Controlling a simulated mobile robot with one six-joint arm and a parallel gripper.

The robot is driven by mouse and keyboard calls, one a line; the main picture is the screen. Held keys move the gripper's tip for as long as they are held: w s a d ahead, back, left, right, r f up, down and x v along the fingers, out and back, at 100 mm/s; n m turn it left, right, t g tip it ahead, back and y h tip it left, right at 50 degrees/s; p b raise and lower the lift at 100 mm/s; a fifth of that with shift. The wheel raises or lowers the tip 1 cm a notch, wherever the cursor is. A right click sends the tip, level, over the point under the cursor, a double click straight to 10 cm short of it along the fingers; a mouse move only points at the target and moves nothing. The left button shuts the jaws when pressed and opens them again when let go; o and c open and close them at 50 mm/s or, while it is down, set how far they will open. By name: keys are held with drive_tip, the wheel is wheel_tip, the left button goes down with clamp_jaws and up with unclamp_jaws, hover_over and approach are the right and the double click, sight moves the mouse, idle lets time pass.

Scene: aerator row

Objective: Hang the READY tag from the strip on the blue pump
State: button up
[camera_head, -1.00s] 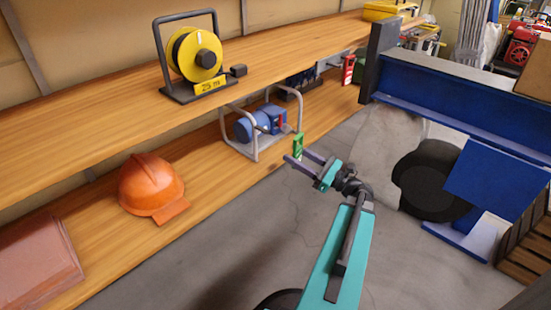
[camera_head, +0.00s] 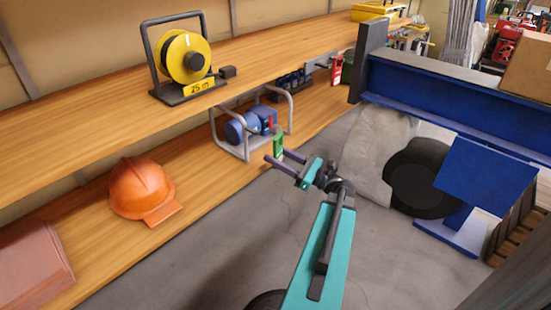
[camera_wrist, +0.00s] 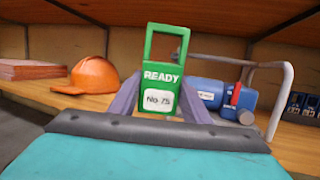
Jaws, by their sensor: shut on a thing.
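The green READY tag (camera_wrist: 164,78), marked No 75, stands upright in my gripper (camera_wrist: 155,98), with its open loop at the top. In the head view, my gripper (camera_head: 274,159) is shut on the tag (camera_head: 278,146) just in front of the lower shelf. The blue pump (camera_head: 250,124) sits in a grey tube frame on that shelf, behind the tag and a little to its left. In the wrist view, the pump (camera_wrist: 210,92) is to the right of the tag, with a red part (camera_wrist: 236,93) on it. The tag and the pump look apart.
An orange helmet (camera_head: 140,187) and reddish slabs (camera_head: 30,268) lie left on the lower shelf. A yellow cable reel (camera_head: 185,57) stands on the upper shelf (camera_head: 60,140), which overhangs the pump. A red tag (camera_head: 336,69) hangs farther back. A blue beam (camera_head: 450,95) is at right.

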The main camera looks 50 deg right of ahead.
drive_tip(key=shift+w, duration=0.15)
drive_tip(key=w+f+b, duration=0.1)
drive_tip(key=w+b, duration=0.1)
drive_tip(key=w, duration=0.9)
drive_tip(key=shift+w+d+f, duration=0.15)
drive_tip(key=shift+d, duration=0.2)
idle(1.7)
drive_tip(key=shift+f, duration=0.15)
idle(0.6)
drive_tip(key=o, duration=1.5)
drive_tip(key=shift+c, duration=0.5)
drive_tip(key=s+p, duration=0.2)
drive_tip(key=s, duration=0.7)
drive_tip(key=shift+a+p, duration=0.3)
drive_tip(key=shift+p, duration=0.1)
idle(0.4)
